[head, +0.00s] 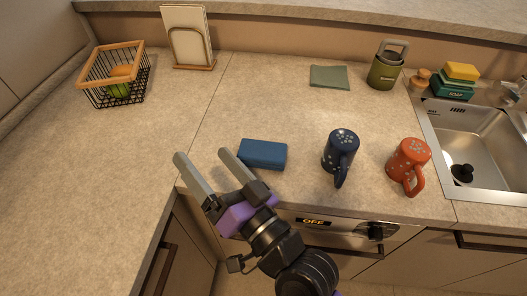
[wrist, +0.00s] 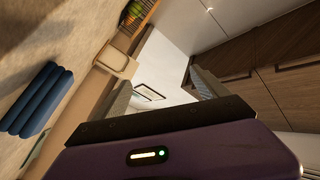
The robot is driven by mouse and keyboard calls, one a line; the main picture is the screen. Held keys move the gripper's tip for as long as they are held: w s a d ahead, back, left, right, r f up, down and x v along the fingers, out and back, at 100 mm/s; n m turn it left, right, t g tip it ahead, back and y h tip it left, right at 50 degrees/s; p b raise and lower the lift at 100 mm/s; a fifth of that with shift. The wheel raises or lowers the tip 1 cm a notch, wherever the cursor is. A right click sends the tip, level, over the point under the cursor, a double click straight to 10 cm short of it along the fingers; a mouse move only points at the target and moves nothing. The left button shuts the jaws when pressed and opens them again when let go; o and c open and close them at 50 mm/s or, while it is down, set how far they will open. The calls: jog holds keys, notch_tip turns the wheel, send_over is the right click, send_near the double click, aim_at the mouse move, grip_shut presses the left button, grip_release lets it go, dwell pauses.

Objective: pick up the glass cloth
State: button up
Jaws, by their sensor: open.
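A flat, folded grey-green cloth (head: 329,77) lies on the counter towards the back, left of a green flask. A thicker blue folded piece (head: 263,154) lies near the front edge; it also shows at the left of the wrist view (wrist: 36,98), with rounded layers like folded fabric. I cannot tell for sure which of the two is the glass cloth. My gripper (head: 202,155) is open and empty, above the counter's front corner, just left of the blue piece and well short of the green cloth. In the wrist view my fingers (wrist: 162,88) are apart with nothing between them.
A dark blue mug (head: 341,150) and a red mug (head: 409,160) stand near the front edge. The green flask (head: 385,70) stands by the sink (head: 485,135). A wire basket (head: 115,75) and a napkin holder (head: 189,45) are at the back left. The middle counter is clear.

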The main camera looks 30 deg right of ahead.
jog(key=w+a+r+n+g+y, duration=0.75)
jog(key=a+r+n+y, duration=0.2)
jog(key=r+n, duration=0.3)
jog(key=n+g+h+p, duration=0.2)
jog(key=n+g+h, duration=0.1)
jog(key=g+h, duration=0.65)
send_over(263, 150)
jog(key=s+d, duration=0.1)
jog(key=s, duration=0.1)
jog(key=shift+t+h, duration=0.4)
jog(key=f, duration=1.6)
jog(key=shift+w+d, duration=0.2)
jog(key=shift+w, duration=0.05)
jog(key=shift+d+f, duration=0.2)
jog(key=shift+f, duration=0.05)
jog(key=shift+p+x, duration=0.45)
jog(key=shift+x, duration=3.25)
jog(key=shift+s+d+f, duration=0.1)
jog(key=shift+d+f, duration=0.1)
jog(key=shift+c, duration=0.2)
